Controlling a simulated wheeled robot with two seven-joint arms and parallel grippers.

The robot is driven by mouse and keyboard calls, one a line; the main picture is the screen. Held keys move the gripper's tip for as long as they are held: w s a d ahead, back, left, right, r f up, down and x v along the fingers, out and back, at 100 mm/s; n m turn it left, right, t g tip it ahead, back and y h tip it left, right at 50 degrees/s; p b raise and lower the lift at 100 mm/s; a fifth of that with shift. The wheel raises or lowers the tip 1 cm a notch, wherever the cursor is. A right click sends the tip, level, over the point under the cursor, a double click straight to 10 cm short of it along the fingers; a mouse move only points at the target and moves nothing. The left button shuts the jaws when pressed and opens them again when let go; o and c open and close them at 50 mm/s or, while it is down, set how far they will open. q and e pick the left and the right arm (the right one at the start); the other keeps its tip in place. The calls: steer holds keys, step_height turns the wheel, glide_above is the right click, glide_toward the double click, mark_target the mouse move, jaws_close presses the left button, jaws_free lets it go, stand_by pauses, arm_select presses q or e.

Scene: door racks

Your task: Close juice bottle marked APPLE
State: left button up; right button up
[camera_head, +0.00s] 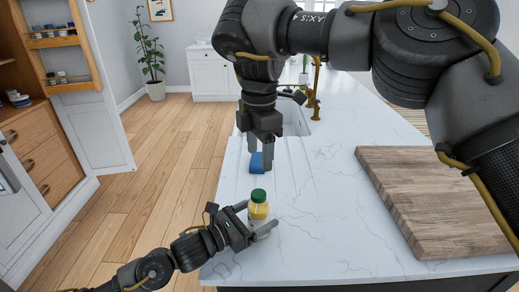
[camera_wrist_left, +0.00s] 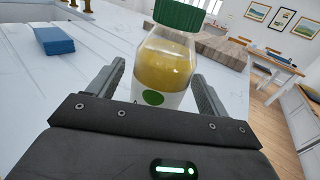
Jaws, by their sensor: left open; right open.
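A clear juice bottle (camera_head: 258,211) with yellow juice stands upright on the white marble counter. It also shows in the left wrist view (camera_wrist_left: 166,62), with a green round mark on its white label; I cannot read any word there. A green cap (camera_head: 258,195) sits at the top of the bottle; I cannot tell how tight it is. My left gripper (camera_head: 257,217) is low at the bottle, its open fingers on either side of it. In the wrist view a gap shows beside the fingers. My right gripper (camera_head: 261,158) is open and empty, pointing down behind the bottle.
A blue sponge-like block (camera_head: 257,164) lies by the right gripper's fingertips. A wooden cutting board (camera_head: 430,200) lies on the right of the counter. A sink with a brass tap (camera_head: 314,85) is behind. The counter between bottle and board is clear.

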mark_target(250, 219)
arm_select(q)
steer(key=b+v, duration=0.2)
steer(key=v, duration=0.5)
steer(key=shift+s+a+f, duration=0.1)
steer(key=shift+s+a, duration=0.05)
steer(key=shift+a, duration=0.05)
steer(key=shift+s+a, duration=0.25)
steer(key=shift+a, duration=0.1)
arm_select(e)
steer(key=shift+f, duration=1.25)
arm_select(q)
steer(key=shift+d, duration=0.1)
arm_select(e)
steer(key=shift+f, duration=0.1)
